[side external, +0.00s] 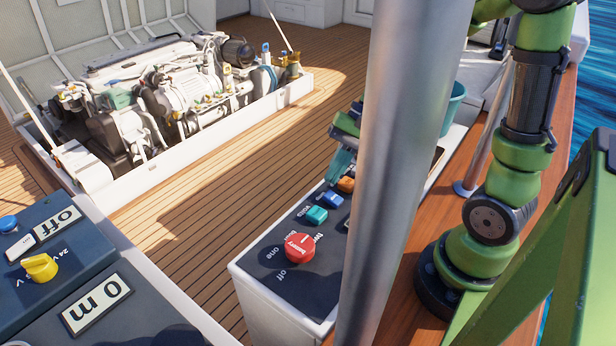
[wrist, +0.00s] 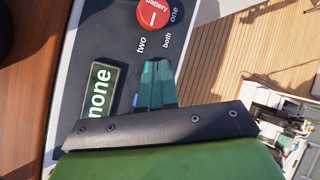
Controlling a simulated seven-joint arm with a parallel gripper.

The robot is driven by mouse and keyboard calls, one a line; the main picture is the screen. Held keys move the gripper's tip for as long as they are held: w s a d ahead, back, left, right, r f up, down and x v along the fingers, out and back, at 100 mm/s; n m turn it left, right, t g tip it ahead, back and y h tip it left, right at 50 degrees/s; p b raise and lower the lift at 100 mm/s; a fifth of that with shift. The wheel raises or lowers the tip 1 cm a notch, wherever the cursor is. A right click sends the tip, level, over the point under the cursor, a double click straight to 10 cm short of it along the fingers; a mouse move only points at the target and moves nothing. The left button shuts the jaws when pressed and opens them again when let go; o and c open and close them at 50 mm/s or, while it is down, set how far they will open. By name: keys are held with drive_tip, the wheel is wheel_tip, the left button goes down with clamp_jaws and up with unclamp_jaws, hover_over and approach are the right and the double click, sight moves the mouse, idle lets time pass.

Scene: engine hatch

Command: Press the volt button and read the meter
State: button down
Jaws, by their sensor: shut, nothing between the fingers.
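A dark control panel (side external: 283,268) on a white box carries a teal button (side external: 317,214), a blue button (side external: 331,198) and an orange button (side external: 346,184) in a row. The small labels beside them are too small to read surely, so I cannot tell which is volt. My gripper (side external: 339,165), with teal fingers, is shut and empty, above the far end of the row.
A red battery knob (side external: 299,247) stands at the panel's near end. A thick metal pole (side external: 395,150) crosses the side view. Another console (side external: 60,255) at left shows "off" and "0 m" and has a yellow knob (side external: 41,267). An engine (side external: 170,95) sits in the deck hatch.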

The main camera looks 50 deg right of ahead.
sight(321, 211)
drive_tip(key=w+y, duration=0.1)
drive_tip(key=w+m+t+y, duration=0.1)
drive_tip(key=w, duration=0.1)
drive_tip(key=shift+a, duration=0.2)
drive_tip(key=shift+f, duration=4.4)
drive_tip(key=shift+f, duration=0.1)
drive_tip(key=shift+f, duration=0.35)
